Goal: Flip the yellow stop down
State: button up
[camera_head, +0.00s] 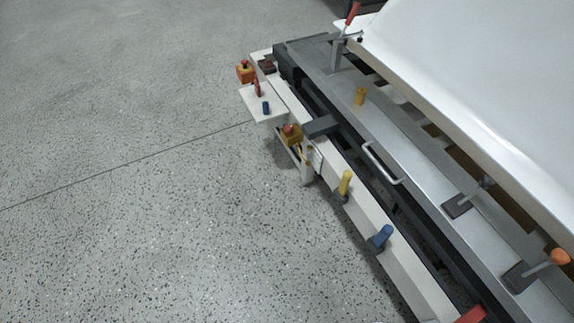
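A yellow stop (345,182) stands upright, slightly tilted, on the outer side of the long white rail, right of the picture's middle. A dark mount shows at its foot. My gripper is not in view, and nothing touches either yellow piece.
A blue stop (380,238) stands on the same white rail (361,209), nearer. A metal handle (383,164) and orange-knobbed lever (558,257) sit on the machine. The speckled floor at left is clear.

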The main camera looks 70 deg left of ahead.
aim_at(347, 175)
jog(key=u, duration=1.95)
